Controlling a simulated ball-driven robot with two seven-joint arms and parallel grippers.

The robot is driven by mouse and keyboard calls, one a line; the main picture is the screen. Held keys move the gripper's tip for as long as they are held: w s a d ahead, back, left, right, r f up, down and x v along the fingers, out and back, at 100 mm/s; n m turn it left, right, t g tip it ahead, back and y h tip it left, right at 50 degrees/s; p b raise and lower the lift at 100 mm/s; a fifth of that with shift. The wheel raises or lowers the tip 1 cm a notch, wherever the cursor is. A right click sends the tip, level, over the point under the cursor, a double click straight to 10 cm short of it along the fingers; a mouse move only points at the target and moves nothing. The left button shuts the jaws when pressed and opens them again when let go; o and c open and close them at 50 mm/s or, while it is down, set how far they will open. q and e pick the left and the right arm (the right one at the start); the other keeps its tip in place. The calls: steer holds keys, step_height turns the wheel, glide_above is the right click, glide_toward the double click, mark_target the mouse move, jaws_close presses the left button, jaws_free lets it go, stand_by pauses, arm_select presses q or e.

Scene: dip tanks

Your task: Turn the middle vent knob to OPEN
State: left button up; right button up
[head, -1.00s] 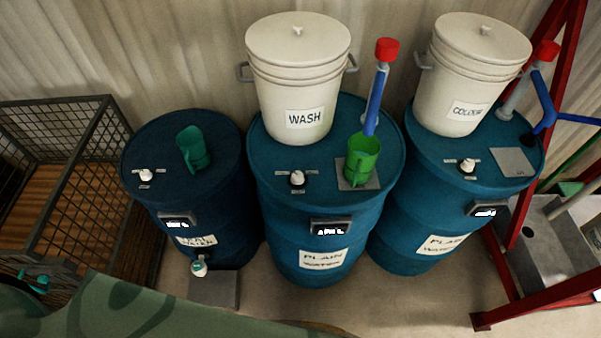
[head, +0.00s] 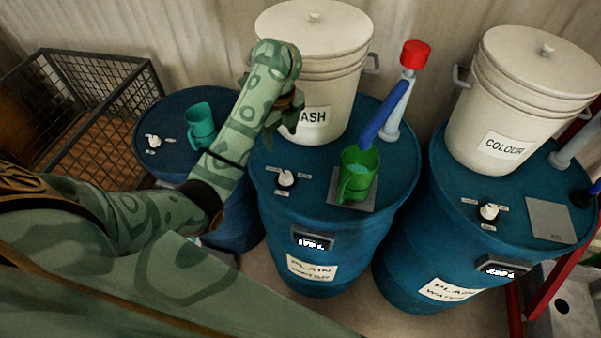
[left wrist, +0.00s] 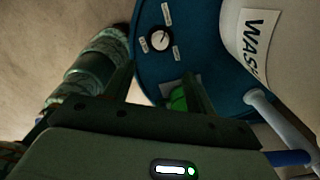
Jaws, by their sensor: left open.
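The middle vent knob (head: 287,179) is a small white-and-black knob on top of the middle blue barrel (head: 330,215), with small labels around it. It also shows in the left wrist view (left wrist: 160,38), beyond my fingers, its white pointer aimed up and to the right there. My left gripper (head: 279,138) hangs above the barrel's back left part, in front of the WASH bucket, apart from the knob. In the left wrist view its two fingers (left wrist: 158,72) are spread, with nothing held between them. The label words are too small to read surely. My right gripper is not in view.
The white WASH bucket (head: 322,70) stands close behind the knob. A green jug (head: 357,175) on a grey plate (head: 335,192) and a blue pipe (head: 384,110) stand to its right. Barrels with similar knobs flank it: left (head: 153,140), right (head: 489,211).

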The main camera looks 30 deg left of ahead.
arm_select(q)
steer(key=b, duration=0.4)
glide_toward(287, 176)
steer(key=shift+h, duration=0.3)
steer(key=f+b, duration=0.1)
steer(key=f, duration=0.2)
steer(key=f+b, duration=0.1)
steer(key=f, duration=0.2)
steer(key=f+b, duration=0.2)
steer(key=f, duration=0.1)
steer(key=shift+w+a, duration=0.1)
steer(key=shift+a, duration=0.15)
steer(key=c, duration=1)
